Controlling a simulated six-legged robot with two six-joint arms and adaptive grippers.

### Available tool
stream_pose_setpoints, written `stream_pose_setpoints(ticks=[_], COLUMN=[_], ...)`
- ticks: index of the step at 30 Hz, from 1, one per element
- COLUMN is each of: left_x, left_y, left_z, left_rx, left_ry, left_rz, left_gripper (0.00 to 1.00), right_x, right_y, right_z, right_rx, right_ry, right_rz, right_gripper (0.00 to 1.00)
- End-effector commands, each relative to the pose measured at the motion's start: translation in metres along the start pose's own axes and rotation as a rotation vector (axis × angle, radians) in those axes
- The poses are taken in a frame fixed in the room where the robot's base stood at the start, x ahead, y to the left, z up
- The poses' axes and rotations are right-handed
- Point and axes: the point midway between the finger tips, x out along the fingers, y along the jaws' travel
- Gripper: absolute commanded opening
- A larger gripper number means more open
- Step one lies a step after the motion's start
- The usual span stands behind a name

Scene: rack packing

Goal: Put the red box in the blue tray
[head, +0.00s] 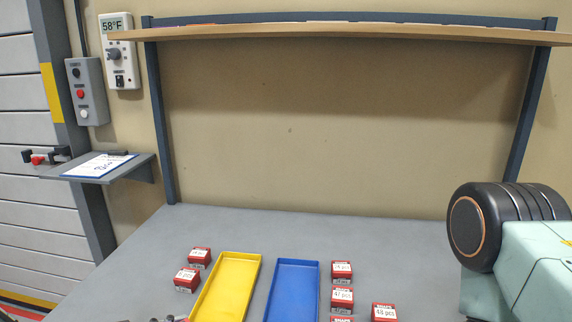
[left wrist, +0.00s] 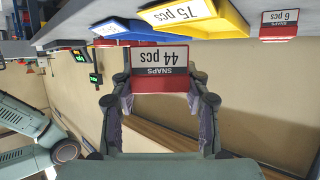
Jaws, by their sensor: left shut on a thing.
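My left gripper (left wrist: 160,85) is shut on a red box (left wrist: 160,85) with a white label reading "44 pcs" and "SNAPS". The left wrist view is upside down. The blue tray (head: 294,290) lies on the grey table at bottom centre of the head view, with a bare floor where visible; its near end is cut off. Its edge also shows in the left wrist view (left wrist: 133,36), beyond the held box and apart from it. The left gripper is not clearly seen in the head view. My right gripper is out of view.
A yellow tray (head: 226,287) lies left of the blue one. Several other red boxes stand beside the trays, such as one on the left (head: 199,257) and one on the right (head: 342,270). A wooden shelf (head: 350,32) spans above. The table behind the trays is clear.

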Motion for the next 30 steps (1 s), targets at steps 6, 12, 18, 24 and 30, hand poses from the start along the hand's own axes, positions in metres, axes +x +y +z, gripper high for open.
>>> stream_pose_setpoints(ticks=[6, 12, 18, 24, 30], left_x=[-0.018, -0.024, -0.025, -0.025, -0.017], left_y=[0.034, 0.037, 0.033, 0.037, 0.035], left_z=[0.0, -0.014, -0.018, -0.013, 0.002], left_rx=[0.059, 0.058, 0.053, 0.056, 0.061], left_ry=[0.008, 0.005, 0.001, -0.003, -0.007], left_rz=[0.139, 0.136, 0.123, 0.137, 0.144], left_gripper=[0.12, 0.12, 0.12, 0.12, 0.12], right_x=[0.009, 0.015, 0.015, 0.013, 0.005], right_y=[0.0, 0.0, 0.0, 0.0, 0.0], right_z=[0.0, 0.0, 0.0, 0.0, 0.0], right_rx=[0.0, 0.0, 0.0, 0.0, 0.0], right_ry=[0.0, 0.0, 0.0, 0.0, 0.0], right_rz=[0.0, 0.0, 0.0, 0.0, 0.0], right_gripper=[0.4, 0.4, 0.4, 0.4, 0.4])
